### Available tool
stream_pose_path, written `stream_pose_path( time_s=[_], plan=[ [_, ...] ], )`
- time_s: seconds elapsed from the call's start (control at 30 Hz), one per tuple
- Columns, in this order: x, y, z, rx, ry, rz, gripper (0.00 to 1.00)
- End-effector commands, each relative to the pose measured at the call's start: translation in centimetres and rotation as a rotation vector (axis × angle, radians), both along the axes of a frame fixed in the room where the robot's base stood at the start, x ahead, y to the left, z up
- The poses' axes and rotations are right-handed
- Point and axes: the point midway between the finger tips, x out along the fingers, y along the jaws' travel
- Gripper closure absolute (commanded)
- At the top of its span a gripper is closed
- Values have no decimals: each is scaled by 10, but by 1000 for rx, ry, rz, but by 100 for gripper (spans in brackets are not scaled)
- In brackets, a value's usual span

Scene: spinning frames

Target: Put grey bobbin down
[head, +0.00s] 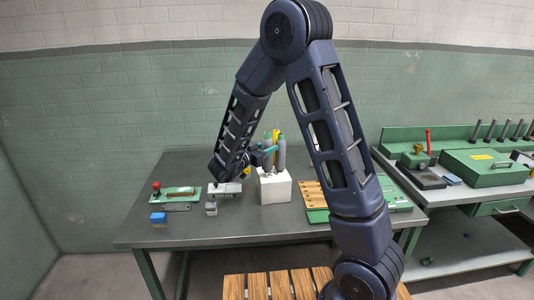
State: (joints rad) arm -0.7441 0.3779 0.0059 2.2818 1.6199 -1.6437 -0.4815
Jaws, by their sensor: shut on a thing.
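The bobbin is upright over the top of a white block (274,187). Whether its base touches the block is too small to tell. Another grey upright piece (267,141) and a yellow one (276,134) stand close behind it, partly hidden by the gripper and the bobbin.
The grey table (240,226) has a clear front strip. A wooden slatted piece (312,194) lies right. A side bench (425,190) holds green boxes.

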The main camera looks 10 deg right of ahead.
Motion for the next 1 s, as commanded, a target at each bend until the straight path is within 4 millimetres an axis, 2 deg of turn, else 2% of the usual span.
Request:
stream_pose_path(
  time_s=[0.17, 0.53, 0.57, 0.67, 1.0],
  plan=[
    [0, 0, -20, -1, 2, 0, 90],
    [0, 0, -23, 0, 0, 0, 90],
    [0, 0, -23, 1, -1, 0, 59],
    [0, 0, -23, 1, -1, 0, 40],
    [0, 0, -21, 1, -1, 0, 40]
  ],
)
